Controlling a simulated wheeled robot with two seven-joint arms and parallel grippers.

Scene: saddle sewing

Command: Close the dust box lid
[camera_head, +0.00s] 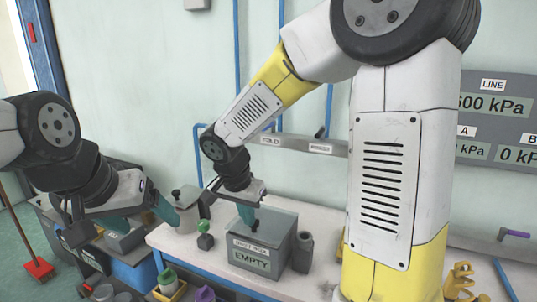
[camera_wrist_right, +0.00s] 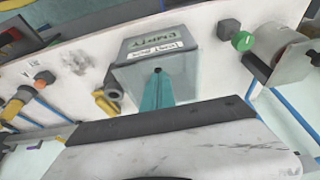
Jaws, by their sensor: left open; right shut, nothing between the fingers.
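The grey dust box (camera_head: 262,268), labelled EMPTY, stands on the white bench. Its lid (camera_head: 277,226) appears to lie flat across the top, though my gripper covers part of it. In the right wrist view the box (camera_wrist_right: 135,48) and the lid surface (camera_wrist_right: 195,75) also show. My right gripper (camera_head: 253,225) is shut and empty, pointing down with its teal fingertips at the lid, by a small dark knob; contact is hard to tell. It also shows in the right wrist view (camera_wrist_right: 158,80). My left gripper (camera_head: 146,216) is open, left of the box and apart from it.
A grey canister (camera_head: 186,212) and a green-topped dark piece (camera_head: 205,238) stand left of the box. A grey cylinder (camera_head: 302,252) stands close on its right. A wall rail (camera_head: 300,144) runs behind.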

